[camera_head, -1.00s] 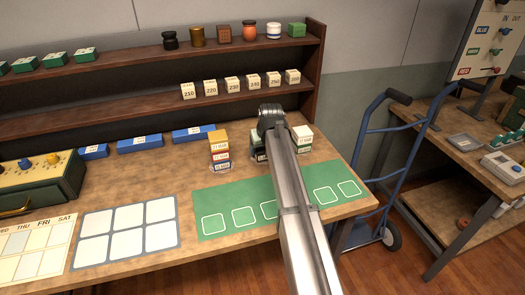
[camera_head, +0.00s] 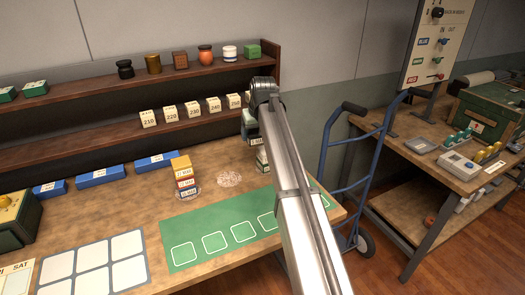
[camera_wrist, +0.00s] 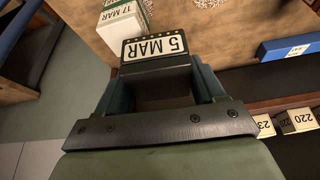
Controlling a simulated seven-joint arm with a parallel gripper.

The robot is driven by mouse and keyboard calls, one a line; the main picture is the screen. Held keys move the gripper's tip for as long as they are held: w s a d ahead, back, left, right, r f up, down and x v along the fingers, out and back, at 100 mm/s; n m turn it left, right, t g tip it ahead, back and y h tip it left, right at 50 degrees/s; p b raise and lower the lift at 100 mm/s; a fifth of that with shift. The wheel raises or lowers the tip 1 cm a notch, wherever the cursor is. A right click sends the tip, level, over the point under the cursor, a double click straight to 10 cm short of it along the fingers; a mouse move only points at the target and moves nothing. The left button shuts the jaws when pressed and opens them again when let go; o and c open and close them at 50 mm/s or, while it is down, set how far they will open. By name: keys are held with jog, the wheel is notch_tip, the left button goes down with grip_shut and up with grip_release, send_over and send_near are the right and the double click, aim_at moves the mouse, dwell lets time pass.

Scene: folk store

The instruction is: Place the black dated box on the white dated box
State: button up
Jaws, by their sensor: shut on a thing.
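My gripper (camera_wrist: 156,78) is shut on the black dated box (camera_wrist: 155,47), whose light label reads 5 MAR. It holds this box above the table. In the head view my gripper (camera_head: 250,124) is at the back right of the table, and my arm hides most of the held box. The white dated box (camera_wrist: 127,17), with a label reading 17 MAR, lies beyond the held box, up and left in the wrist view. It also shows in the head view (camera_head: 262,155), partly hidden behind my arm, below my gripper. The two boxes look apart.
A stack of yellow, red and blue dated boxes (camera_head: 184,175) stands left of a bare round mark (camera_head: 229,179). A green mat (camera_head: 215,228) lies in front. The shelf (camera_head: 150,120) with numbered blocks is close behind my gripper. A blue hand truck (camera_head: 345,170) stands right.

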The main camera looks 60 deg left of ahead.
jog(key=shift+w+a+r+n, duration=0.5)
jog(key=shift+w+r, duration=1.7)
jog(key=shift+w, duration=0.35)
jog(key=shift+f, duration=4.75)
jog(key=shift+f, duration=0.1)
jog(key=o, duration=1.1)
jog(key=v, duration=1.2)
jog(key=shift+w, duration=0.2)
jog(key=shift+a, duration=0.1)
